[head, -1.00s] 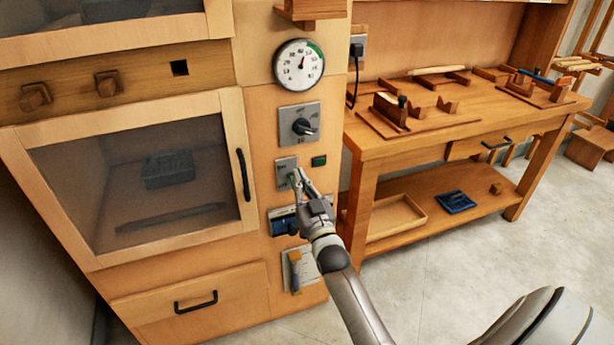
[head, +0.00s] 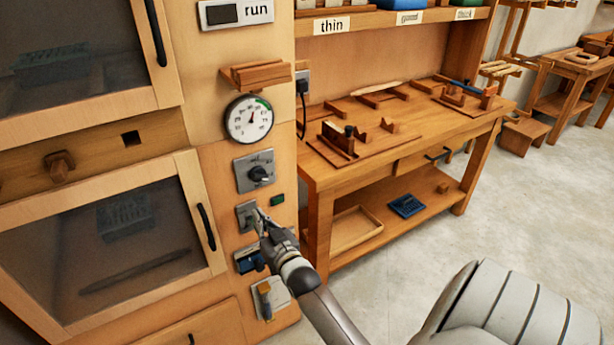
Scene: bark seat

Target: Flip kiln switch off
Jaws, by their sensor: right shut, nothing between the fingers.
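The kiln (head: 208,140) is a wooden cabinet on the left with glass doors. Its control strip holds a round dial gauge (head: 249,120), a grey plate with a black rotary knob (head: 260,174), and a small grey switch plate (head: 244,212). A small green indicator (head: 277,200) sits right of the switch plate. My right gripper (head: 260,217) is shut and empty, with its fingertips at the switch plate's right side. The fingers partly cover the plate, and I cannot tell if they touch it or which way the switch is set. My left gripper is not in view.
A "run" sign (head: 236,13) is above. A wooden workbench (head: 345,178) with tools stands to the right. Floor (head: 420,255) in front is open.

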